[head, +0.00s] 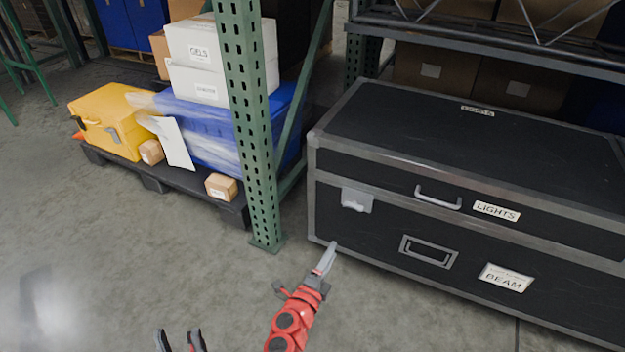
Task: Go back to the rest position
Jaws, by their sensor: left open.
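My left gripper (180,340) shows only at the bottom edge in the head view. Its two dark fingertips stand apart with nothing between them. My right gripper (325,262) is on a red arm that comes up from the bottom middle. Its pale finger points up and slightly right, in front of the lower left corner of a black case. I see it nearly edge-on, so I cannot tell how far its jaws are apart or whether they touch the case. No held object shows in it.
The large black case (480,150), labelled LIGHTS and BEAM, stands at the right. A green rack post (249,130) stands left of it. A dark pallet (155,177) bears a yellow case (112,120), blue tote (205,130) and cartons. Floor at left front is clear.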

